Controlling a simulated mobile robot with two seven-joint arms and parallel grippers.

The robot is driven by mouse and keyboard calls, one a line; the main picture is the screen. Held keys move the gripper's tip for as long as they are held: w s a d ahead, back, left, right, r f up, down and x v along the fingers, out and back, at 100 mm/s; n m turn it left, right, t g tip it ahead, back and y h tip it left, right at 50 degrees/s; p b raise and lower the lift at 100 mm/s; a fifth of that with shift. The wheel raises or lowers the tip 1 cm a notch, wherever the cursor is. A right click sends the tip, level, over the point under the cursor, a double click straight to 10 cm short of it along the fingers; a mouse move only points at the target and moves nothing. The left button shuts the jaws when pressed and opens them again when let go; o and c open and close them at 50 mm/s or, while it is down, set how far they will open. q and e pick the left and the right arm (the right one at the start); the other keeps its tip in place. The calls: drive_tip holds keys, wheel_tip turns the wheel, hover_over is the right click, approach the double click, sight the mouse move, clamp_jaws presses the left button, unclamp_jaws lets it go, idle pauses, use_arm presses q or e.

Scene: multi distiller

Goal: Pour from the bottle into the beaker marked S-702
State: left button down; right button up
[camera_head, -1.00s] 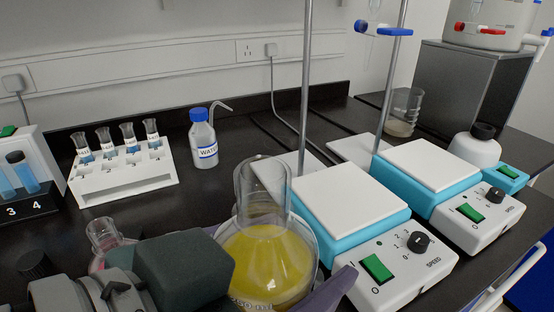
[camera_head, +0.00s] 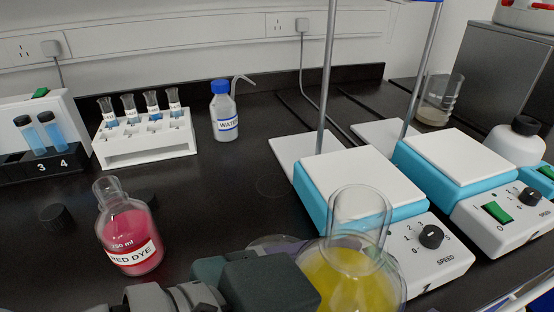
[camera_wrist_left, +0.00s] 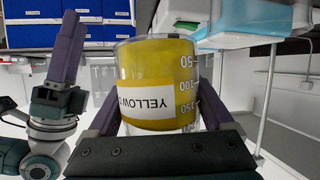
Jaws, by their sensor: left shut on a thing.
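The bottle (camera_head: 352,280) of yellow liquid is clear glass with an open neck. The label there starts "YELLOW", beside volume marks. A clear beaker (camera_head: 438,98) with a little pale liquid stands at the back right; I cannot read any S-702 marking on it. My right gripper (camera_wrist_left: 62,85) shows partly at the left of the wrist view; its opening is unclear.
A red dye bottle (camera_head: 130,230) stands at left, with a black cap (camera_head: 56,217) nearby. A vial rack (camera_head: 148,138) and water bottle (camera_head: 224,112) stand behind. Two stirrer plates (camera_head: 360,180) (camera_head: 455,160) with metal rods and a white bottle (camera_head: 516,143) occupy the right.

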use_arm(q)
drive_tip(key=shift+w+f+n+b, duration=0.1)
drive_tip(key=shift+f+n+b, duration=0.25)
drive_tip(key=shift+b, duration=0.3)
drive_tip(key=shift+r+n+g+h, duration=0.15)
drive_tip(key=shift+n+g+h, duration=0.1)
drive_tip(key=shift+g+h, duration=0.15)
drive_tip(key=shift+w+a+r+n+g+h+b, duration=0.15)
drive_tip(key=shift+n+g+h+b, duration=0.3)
drive_tip(key=shift+n+b, duration=0.65)
drive_tip(key=shift+r, duration=0.35)
drive_tip(key=shift+w+a+r+n+h+p, duration=0.15)
drive_tip(key=shift+r+n+h+p, duration=0.15)
drive_tip(key=shift+r+n, duration=0.15)
drive_tip(key=shift+g, duration=0.25)
drive_tip(key=shift+f+n+h, duration=0.1)
drive_tip(key=shift+n+h, duration=0.15)
drive_tip(key=shift+n, duration=0.1)
drive_tip(key=shift+n+b, duration=0.3)
drive_tip(key=shift+s+d+n+g+h, duration=0.35)
drive_tip(key=shift+s+n+h, duration=0.15)
drive_tip(key=shift+n, duration=0.2)
